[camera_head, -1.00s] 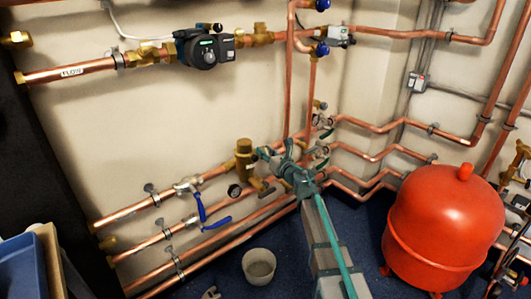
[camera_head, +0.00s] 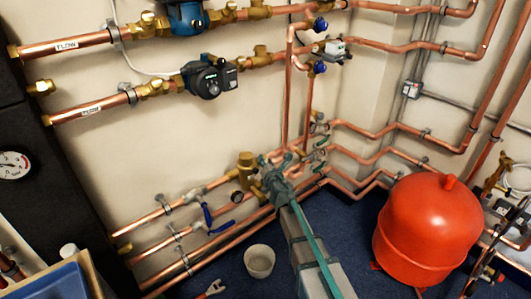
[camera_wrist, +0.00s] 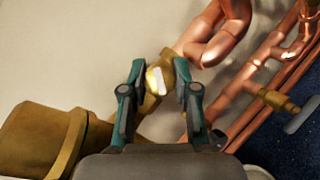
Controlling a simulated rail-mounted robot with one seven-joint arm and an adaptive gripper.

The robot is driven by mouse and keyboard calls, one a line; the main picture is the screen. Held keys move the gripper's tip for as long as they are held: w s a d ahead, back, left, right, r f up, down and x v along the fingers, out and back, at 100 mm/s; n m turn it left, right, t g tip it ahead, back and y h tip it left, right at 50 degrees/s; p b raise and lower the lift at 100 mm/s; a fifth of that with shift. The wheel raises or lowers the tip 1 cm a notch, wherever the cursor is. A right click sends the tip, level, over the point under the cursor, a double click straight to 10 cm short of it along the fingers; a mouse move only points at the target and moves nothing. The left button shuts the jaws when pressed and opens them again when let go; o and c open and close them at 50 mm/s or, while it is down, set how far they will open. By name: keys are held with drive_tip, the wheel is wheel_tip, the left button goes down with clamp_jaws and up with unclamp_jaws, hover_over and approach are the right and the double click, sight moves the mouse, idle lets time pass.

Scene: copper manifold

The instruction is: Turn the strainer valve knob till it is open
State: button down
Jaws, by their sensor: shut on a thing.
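My gripper (camera_head: 274,168) reaches in from the lower right to the brass fittings on the lower pipes in the head view. In the wrist view, its two teal fingers (camera_wrist: 160,72) stand on either side of a small brass knob (camera_wrist: 155,84) with a pale, bright face, and they are shut on it. The knob sits in line with a brass fitting and copper pipe behind it. A large brass cylinder (camera_wrist: 35,140) is left of the fingers, likely the brass body (camera_head: 246,162) in the head view. The gripper hides the knob in the head view. Its open or closed position cannot be read.
A red tank (camera_head: 428,230) stands at right, and a white bucket (camera_head: 259,262) is on the blue floor. A round gauge (camera_head: 13,165) is at far left. Pipes crowd the gripper's right side.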

drive_tip(key=shift+r+m+h+p, duration=0.1)
drive_tip(key=shift+m+h+p, duration=0.5)
drive_tip(key=shift+m+p, duration=0.35)
drive_tip(key=c, duration=0.8)
unclamp_jaws()
drive_tip(key=shift+c, duration=0.2)
drive_tip(key=shift+s, duration=0.1)
drive_tip(key=v, duration=1.1)
drive_tip(key=shift+s, duration=0.35)
drive_tip(key=shift+d+r, duration=0.1)
drive_tip(key=shift+d, duration=0.05)
